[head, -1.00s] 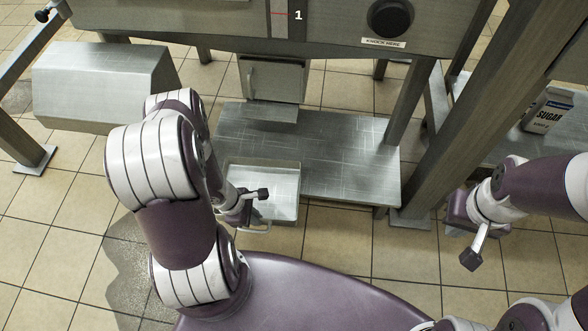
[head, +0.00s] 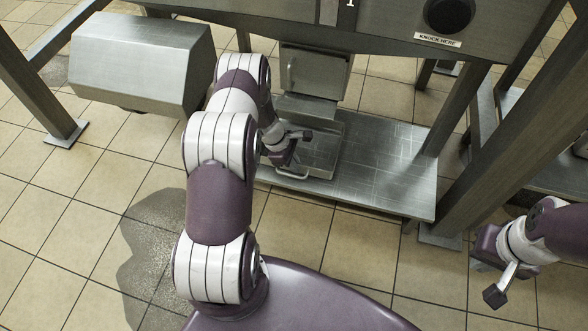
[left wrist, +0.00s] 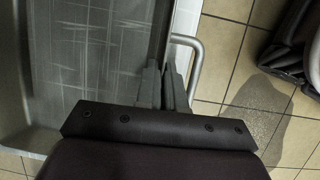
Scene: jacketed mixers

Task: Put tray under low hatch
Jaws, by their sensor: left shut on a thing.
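The tray (head: 326,150) is a shallow grey metal pan with a loop handle at its near end. It is at the left part of the low metal shelf (head: 388,165), and its far end reaches below the lip under the low hatch (head: 315,72). The hatch door looks closed. My left gripper (head: 288,150) is shut on the tray's near wall beside the handle. In the left wrist view, the fingers (left wrist: 165,85) grip that wall, and the tray's scratched floor (left wrist: 90,60) looks empty. My right gripper (head: 488,250) hangs apart at the right; its jaws are unclear.
A grey metal housing (head: 142,62) juts out left of my left arm. A thick steel leg (head: 510,130) stands right of the shelf. A panel with a black round pad marked "KNOCK HERE" (head: 438,40) is above. The tiled floor in front has a dark wet-looking patch (head: 155,255).

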